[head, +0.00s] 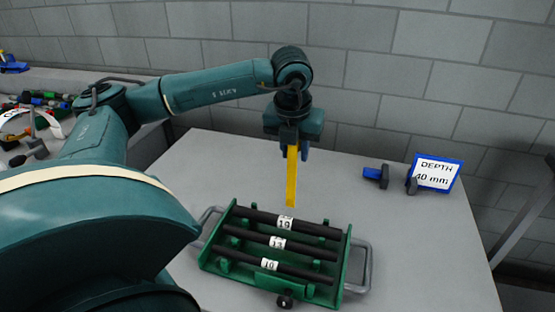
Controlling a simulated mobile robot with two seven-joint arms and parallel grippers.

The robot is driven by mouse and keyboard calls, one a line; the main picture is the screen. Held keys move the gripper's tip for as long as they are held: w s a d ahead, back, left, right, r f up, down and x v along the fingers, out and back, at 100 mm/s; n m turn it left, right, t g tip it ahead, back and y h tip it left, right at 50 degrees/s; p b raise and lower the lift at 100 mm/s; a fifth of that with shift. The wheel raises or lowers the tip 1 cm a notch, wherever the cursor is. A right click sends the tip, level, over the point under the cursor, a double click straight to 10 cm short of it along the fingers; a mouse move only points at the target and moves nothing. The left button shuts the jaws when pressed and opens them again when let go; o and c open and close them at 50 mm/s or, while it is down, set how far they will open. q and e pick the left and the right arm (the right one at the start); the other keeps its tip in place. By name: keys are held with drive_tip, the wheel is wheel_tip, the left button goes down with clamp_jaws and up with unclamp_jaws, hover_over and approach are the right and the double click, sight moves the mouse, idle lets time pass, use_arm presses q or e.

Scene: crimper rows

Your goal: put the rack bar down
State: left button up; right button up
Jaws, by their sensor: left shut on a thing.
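The rack bar is a yellow bar (291,178) that hangs upright from my left gripper (292,143), which is shut on its upper end. Its lower end is above the table, just behind the green rack (208,262) as seen in the head view. The rack has grey side handles and holds three black rods (274,241) with white number labels, the back one reading 19. A small dark knob (285,299) shows at the rack's front edge. My right gripper is not in view.
A blue-framed sign (437,172) reading DEPTH 40 mm stands at the table's right, with a blue and dark grey clamp-like piece (376,175) beside it. The grey table (420,245) is clear right of the rack. Cluttered small items lie on a surface at far left.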

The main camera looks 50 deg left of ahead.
use_arm(q)
drive_tip(key=shift+s+d+f, duration=0.1)
drive_tip(key=shift+s+d, duration=0.2)
drive_tip(key=shift+s, duration=0.3)
drive_tip(key=shift+s+d+f, duration=0.1)
drive_tip(key=shift+s+d, duration=0.2)
drive_tip(key=shift+s, duration=0.25)
drive_tip(key=s, duration=0.1)
drive_tip(key=s+d, duration=0.1)
drive_tip(key=s+b, duration=0.1)
drive_tip(key=shift+s+d+r, duration=0.15)
drive_tip(key=shift+d+r, duration=0.05)
drive_tip(key=shift+d, duration=0.2)
